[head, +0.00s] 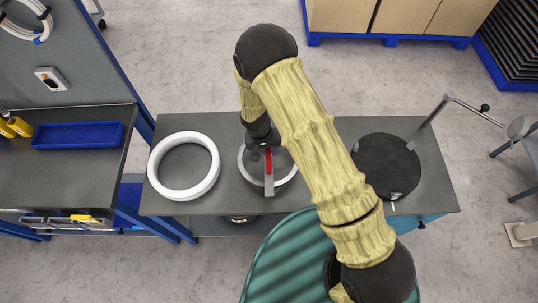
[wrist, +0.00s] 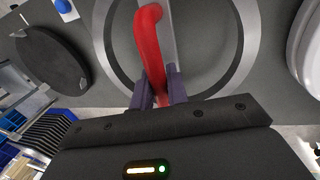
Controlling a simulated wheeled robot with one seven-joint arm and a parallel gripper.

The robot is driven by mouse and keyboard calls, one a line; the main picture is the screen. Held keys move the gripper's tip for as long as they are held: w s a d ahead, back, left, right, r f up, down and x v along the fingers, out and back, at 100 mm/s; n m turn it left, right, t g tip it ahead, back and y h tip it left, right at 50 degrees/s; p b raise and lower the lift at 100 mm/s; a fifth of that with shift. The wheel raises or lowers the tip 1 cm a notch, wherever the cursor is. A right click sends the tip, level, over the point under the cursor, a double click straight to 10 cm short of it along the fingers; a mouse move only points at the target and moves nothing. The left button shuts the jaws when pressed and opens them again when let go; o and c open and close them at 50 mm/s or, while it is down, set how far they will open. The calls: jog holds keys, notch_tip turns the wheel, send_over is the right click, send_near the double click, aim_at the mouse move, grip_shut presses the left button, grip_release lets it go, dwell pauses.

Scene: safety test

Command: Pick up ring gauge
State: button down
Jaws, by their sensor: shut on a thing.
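My gripper (wrist: 160,82) is shut on a red handle (wrist: 150,38) that runs beside a flat grey bar (wrist: 172,22). The handle and bar also show in the head view, the red part (head: 268,160) above the bar (head: 269,186). Under them lies a pale-rimmed grey ring (head: 243,174) on the grey table, its rim showing in the wrist view (wrist: 247,40). I cannot tell whether the handle joins this ring. A larger white ring (head: 156,170) lies apart to the left. Neither is clearly marked as the ring gauge. My arm hides part of the middle ring.
A round dark plate (head: 388,165) with metal clips sits at the table's right, beside a jointed metal stand (head: 436,110). A workbench (head: 75,165) with a blue tray (head: 78,135) stands at the left. Boxes (head: 400,16) on a blue pallet stand behind. The bare table between the rings is narrow.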

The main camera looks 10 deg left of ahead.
notch_tip(320, 180, up, 6)
jog(key=shift+f+b, duration=0.1)
jog(key=shift+b, duration=0.45)
